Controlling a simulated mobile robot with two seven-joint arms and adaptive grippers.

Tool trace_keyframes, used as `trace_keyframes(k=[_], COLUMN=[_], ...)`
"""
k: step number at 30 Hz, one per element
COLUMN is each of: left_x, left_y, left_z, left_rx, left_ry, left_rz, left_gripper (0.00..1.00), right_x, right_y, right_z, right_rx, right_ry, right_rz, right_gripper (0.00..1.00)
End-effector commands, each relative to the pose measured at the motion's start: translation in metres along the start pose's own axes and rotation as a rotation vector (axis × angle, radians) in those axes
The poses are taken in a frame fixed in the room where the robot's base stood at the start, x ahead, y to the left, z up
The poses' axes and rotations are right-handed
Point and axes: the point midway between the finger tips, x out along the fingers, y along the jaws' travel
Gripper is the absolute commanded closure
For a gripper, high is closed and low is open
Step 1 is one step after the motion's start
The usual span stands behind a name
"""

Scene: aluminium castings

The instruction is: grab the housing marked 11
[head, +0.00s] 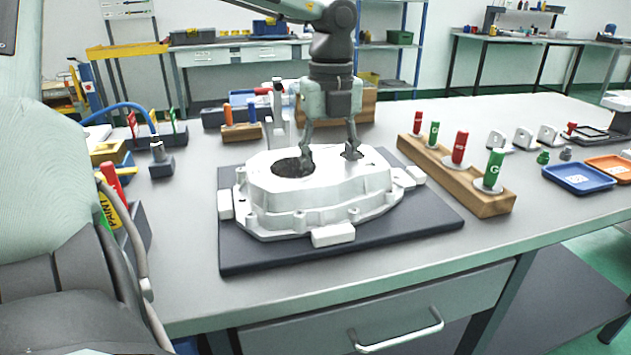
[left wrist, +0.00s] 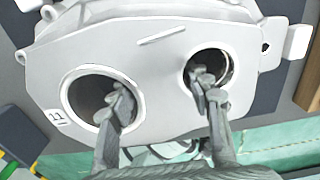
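The housing (head: 325,190) is a pale aluminium casting with a large and a small round bore in its top. It lies on a dark mat (head: 245,258) on the bench. In the left wrist view, the housing (left wrist: 160,65) carries a label "11" (left wrist: 57,117) beside the larger bore. My left gripper (head: 330,155) points down over the housing with its fingers spread. In the left wrist view, the left gripper (left wrist: 162,92) has one fingertip at the large bore and the other at the small bore, straddling the web between. Contact with the web cannot be told. My right gripper is not in view.
A wooden block (head: 455,178) with red and green plug gauges stands right of the mat. Blue (head: 578,178) and orange (head: 612,168) trays lie farther right. A wooden block (head: 365,105) stands behind the housing. A marker holder (head: 135,220) is at left. The bench front is clear.

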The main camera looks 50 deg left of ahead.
Motion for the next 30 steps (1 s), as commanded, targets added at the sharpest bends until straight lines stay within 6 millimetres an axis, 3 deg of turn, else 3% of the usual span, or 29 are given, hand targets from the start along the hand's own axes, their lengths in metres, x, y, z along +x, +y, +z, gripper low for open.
trace_keyframes(k=[1,11,24,30], left_x=[0.000,-0.001,-0.005,-0.023], left_y=[0.000,0.000,-0.002,-0.002], left_z=[0.000,0.000,0.001,0.001], left_rx=[0.000,0.000,0.000,-0.001], left_ry=[0.000,0.000,-0.004,-0.007], left_rz=[0.000,0.000,-0.005,-0.008], left_gripper=[0.61,1.00,1.00,1.00], right_x=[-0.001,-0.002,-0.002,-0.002], right_y=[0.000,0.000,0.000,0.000], right_z=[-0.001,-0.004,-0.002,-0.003], right_rx=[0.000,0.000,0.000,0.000], right_ry=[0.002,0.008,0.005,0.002], right_rz=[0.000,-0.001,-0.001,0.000], right_gripper=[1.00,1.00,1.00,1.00])
